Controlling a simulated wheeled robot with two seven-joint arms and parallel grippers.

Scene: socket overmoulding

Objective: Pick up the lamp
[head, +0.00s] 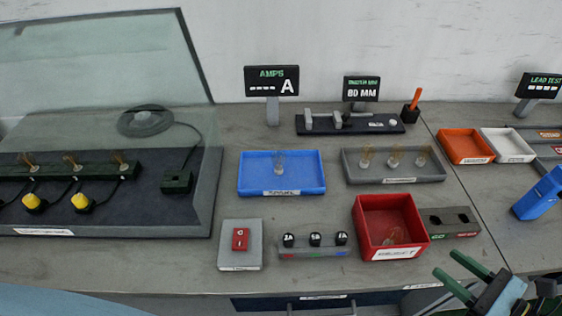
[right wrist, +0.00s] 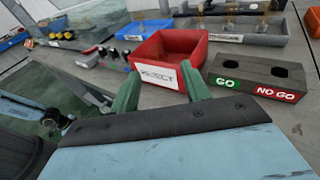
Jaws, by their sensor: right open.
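Several clear lamps stand upright on the bench. One lamp (head: 280,163) is in the blue tray (head: 255,188). A row of lamps (head: 394,157) is in the grey tray (head: 360,178). A lamp-like glass piece (head: 390,237) lies low in the red reject bin (head: 365,222); its shape is hard to tell. More lamps (head: 72,162) stand on the rack at left. My right gripper (head: 445,262) is open and empty at the lower right, in front of the go/no-go block. In the right wrist view its green fingers (right wrist: 160,90) point toward the reject bin (right wrist: 150,52). My left gripper is not seen.
The go/no-go block (head: 448,222) stands right of the reject bin. A switch box (head: 240,245) and a row of black knobs (head: 315,242) sit near the front edge. A clear panel (head: 100,60) rises at left. Orange (head: 466,146) and white (head: 508,145) trays are at right.

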